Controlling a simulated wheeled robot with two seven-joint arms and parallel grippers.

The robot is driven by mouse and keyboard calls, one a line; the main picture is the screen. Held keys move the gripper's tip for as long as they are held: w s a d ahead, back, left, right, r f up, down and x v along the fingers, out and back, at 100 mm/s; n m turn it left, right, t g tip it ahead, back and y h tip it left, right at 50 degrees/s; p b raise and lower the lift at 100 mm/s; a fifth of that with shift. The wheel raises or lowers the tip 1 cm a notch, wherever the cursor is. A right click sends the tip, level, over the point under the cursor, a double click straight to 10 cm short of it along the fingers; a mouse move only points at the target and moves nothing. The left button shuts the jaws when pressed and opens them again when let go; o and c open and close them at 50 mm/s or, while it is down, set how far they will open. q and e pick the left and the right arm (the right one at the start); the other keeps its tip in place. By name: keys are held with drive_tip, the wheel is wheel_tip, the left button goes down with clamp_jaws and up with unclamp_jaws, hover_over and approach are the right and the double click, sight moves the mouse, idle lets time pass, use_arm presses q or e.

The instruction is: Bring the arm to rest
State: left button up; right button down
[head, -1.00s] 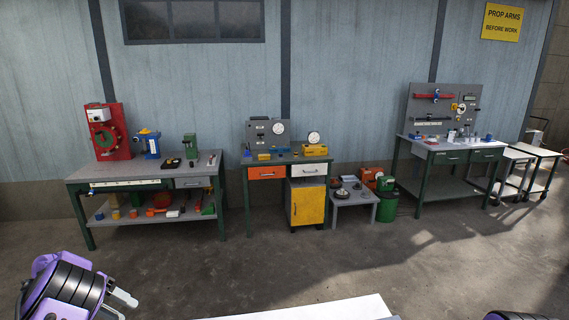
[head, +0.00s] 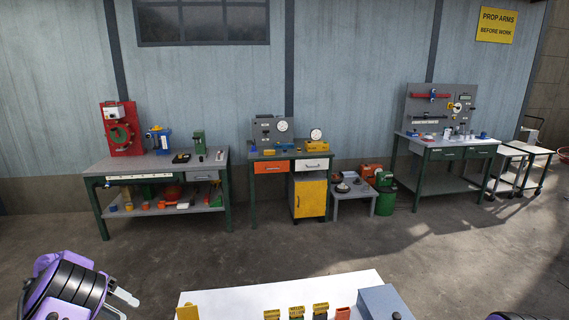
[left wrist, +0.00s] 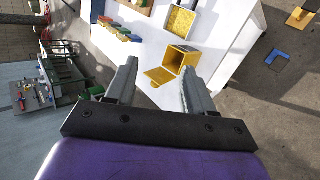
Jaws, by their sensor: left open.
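My left arm shows at the lower left of the head view, with part of its gripper (head: 124,300) at the picture's bottom edge. In the left wrist view the left gripper (left wrist: 156,78) is open, its two grey fingers apart with nothing between them. Beyond the fingers is a white table top (left wrist: 133,59), bearing an open yellow box (left wrist: 182,59). Of my right arm only a small dark and purple piece shows at the bottom right of the head view; its gripper is out of frame.
A white table (head: 240,296) in front holds several small blocks and a grey box (head: 384,303). Workbenches (head: 150,164) and (head: 448,139) stand along the far wall, with a yellow cabinet (head: 311,199) between them. The concrete floor between is clear.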

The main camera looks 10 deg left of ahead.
use_arm(q)
drive_tip(key=w+d+f+m+t+y+b, duration=0.25)
drive_tip(key=f+t+y, duration=0.25)
drive_tip(key=f+t, duration=0.55)
drive_tip(key=s+d+f+n+g+y+b, duration=0.1)
drive_tip(key=s+d+f+y, duration=0.1)
drive_tip(key=s+f, duration=0.2)
drive_tip(key=s+d+f+n+g+y+b, duration=0.1)
drive_tip(key=s+d+f+y, duration=0.1)
drive_tip(key=s+f, duration=0.2)
drive_tip(key=s+d+f+n+g+y+b, duration=0.1)
drive_tip(key=s+d+f+y+b, duration=0.1)
drive_tip(key=f, duration=0.4)
drive_tip(key=shift+s+f+g+y, duration=0.15)
drive_tip(key=shift+s+y, duration=0.1)
drive_tip(key=shift+s, duration=0.35)
drive_tip(key=shift+s+f+g+y, duration=0.1)
drive_tip(key=shift+s+y, duration=0.15)
drive_tip(key=shift+s, duration=0.3)
drive_tip(key=s+d+f+g+b, duration=0.2)
drive_tip(key=s+d, duration=0.4)
drive_tip(key=s, duration=0.3)
drive_tip(key=s+d+f+n+g+b, duration=0.1)
drive_tip(key=s+d+f+g+b, duration=0.2)
drive_tip(key=s+d, duration=0.3)
drive_tip(key=s+f+g, duration=0.1)
drive_tip(key=s, duration=0.2)
drive_tip(key=shift+s+d+f+b, duration=0.25)
drive_tip(key=shift+d+b, duration=0.1)
